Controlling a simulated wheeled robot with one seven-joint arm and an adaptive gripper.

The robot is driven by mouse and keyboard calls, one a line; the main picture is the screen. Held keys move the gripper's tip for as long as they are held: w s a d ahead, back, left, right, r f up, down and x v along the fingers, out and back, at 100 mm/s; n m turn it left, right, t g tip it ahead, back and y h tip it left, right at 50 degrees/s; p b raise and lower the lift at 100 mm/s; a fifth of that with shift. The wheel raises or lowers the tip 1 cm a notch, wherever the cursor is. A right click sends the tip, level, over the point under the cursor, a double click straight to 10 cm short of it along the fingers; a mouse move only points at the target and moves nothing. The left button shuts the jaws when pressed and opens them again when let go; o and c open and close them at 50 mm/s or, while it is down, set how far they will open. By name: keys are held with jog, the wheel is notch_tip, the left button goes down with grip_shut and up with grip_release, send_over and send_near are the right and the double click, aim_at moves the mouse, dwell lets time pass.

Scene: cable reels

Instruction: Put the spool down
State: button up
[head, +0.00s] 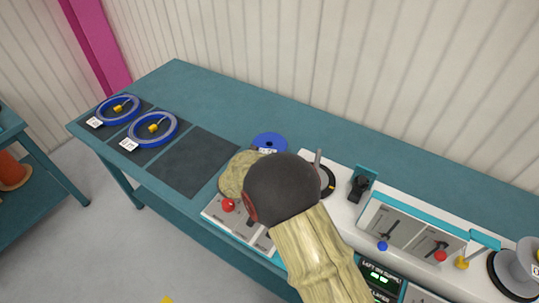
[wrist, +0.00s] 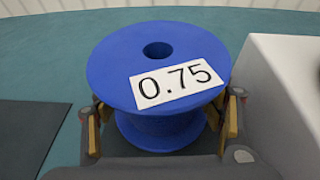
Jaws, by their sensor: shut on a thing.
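A blue spool (wrist: 110,68) with a white "0.75" label (wrist: 178,82) stands upright between the fingers of my gripper (wrist: 162,128) in the wrist view. The fingers are shut on it, below its top flange. In the head view the spool (head: 268,141) shows just beyond my arm, over or on the teal bench (head: 310,125). My arm hides my gripper there. I cannot tell if the spool's base touches the bench.
Dark mats lie to the left; the nearest mat (head: 195,162) is empty. Two blue rings (head: 153,129) (head: 119,109) with white tags lie on the farther mats. A white machine (head: 345,212) with levers and knobs stands close on the right. The bench behind is clear.

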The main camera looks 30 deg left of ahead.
jog(key=shift+r, duration=0.1)
jog(key=o, duration=1.8)
jog(key=shift+s+r, duration=0.15)
jog(key=shift+s, duration=0.15)
jog(key=p+v, duration=0.3)
jog(key=v, duration=0.8)
jog(key=shift+s, duration=0.2)
